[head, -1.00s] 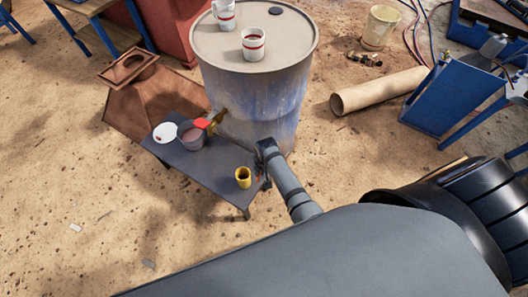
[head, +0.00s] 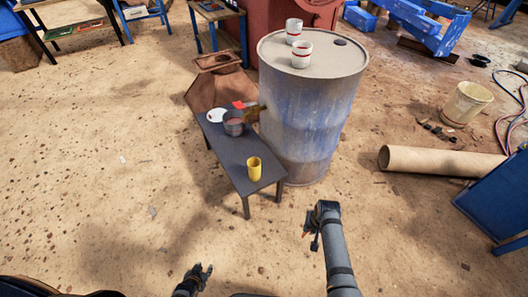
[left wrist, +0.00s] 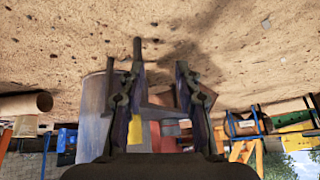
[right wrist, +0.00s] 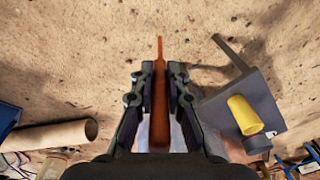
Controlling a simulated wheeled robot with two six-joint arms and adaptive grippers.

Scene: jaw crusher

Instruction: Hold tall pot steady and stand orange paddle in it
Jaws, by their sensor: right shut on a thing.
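The tall yellow pot (head: 254,169) stands upright on the near end of a dark table (head: 238,160). It also shows beyond my left fingers in the left wrist view (left wrist: 136,136) and at the right in the right wrist view (right wrist: 244,115). My left gripper (head: 203,270) is open and empty, short of the table. My right gripper (head: 312,238) is shut on the orange paddle (right wrist: 160,105), clear of the table and to the right of the pot. In the head view only a small bit of the paddle (head: 306,234) shows.
A blue drum (head: 308,115) with white cups on top stands close behind the table. A cardboard tube (head: 440,161) lies at right. The sandy ground in front is clear.

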